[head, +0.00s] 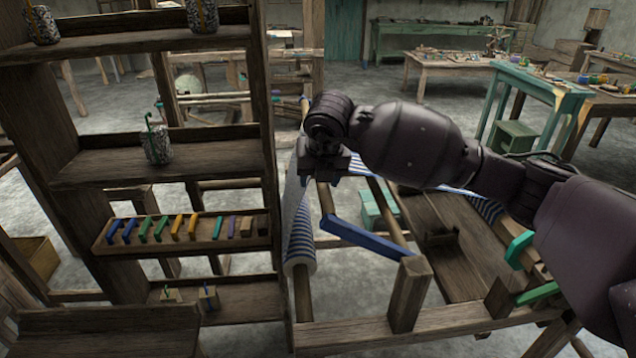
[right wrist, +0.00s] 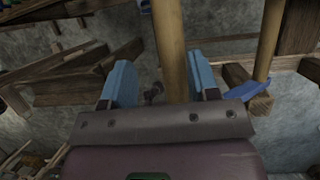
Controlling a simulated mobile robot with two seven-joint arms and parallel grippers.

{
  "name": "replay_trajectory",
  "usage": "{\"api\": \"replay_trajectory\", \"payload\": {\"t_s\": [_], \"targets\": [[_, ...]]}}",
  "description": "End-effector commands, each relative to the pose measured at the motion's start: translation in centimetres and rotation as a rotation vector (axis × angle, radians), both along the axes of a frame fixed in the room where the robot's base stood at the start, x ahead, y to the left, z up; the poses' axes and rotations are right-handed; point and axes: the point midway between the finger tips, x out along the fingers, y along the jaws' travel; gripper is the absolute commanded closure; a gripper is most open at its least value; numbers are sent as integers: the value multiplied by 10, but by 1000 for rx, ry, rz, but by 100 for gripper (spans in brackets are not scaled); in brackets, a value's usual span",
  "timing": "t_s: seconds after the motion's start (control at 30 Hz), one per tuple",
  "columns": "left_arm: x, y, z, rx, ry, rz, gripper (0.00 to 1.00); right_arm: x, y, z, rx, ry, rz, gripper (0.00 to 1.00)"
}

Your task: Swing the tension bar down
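A blue bar (head: 367,238), possibly the tension bar, slants down to the right on the loom frame and meets a wooden post (head: 409,295). A blue piece also shows at the right of the right wrist view (right wrist: 240,80). My right gripper (head: 318,165) is above the loom's left part, beyond the blue bar; its fingers are hidden in the head view. In the right wrist view its two blue fingers (right wrist: 162,82) are open, with a round wooden pole (right wrist: 170,45) between them, nearer the right finger. My left gripper is not in view.
A wooden shelf (head: 165,175) with jars and a tray of coloured pieces stands close on the left. Blue-and-white striped cloth (head: 300,245) is on a loom roller. A green table (head: 535,85) stands at the back right.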

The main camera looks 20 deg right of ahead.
Motion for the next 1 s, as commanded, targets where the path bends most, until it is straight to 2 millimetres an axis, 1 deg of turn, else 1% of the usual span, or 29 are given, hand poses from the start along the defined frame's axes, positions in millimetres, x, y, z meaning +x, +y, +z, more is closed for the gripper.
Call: {"api": "replay_trajectory", "payload": {"t_s": [0.03, 0.1, 0.3, 0.4, 0.6, 1.0], "targets": [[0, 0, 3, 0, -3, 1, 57, -4, 1, 14, 0, -6, 2, 45], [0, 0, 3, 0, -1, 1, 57, -9, 1, 25, -1, -6, 3, 45], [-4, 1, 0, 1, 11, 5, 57, -22, 2, 54, -1, -3, 2, 45], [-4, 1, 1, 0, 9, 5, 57, -26, 2, 62, -1, -1, 1, 45], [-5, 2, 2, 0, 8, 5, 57, -29, 3, 69, -1, 2, 1, 45], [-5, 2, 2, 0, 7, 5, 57, -29, 3, 69, -1, 2, 1, 45]]}}
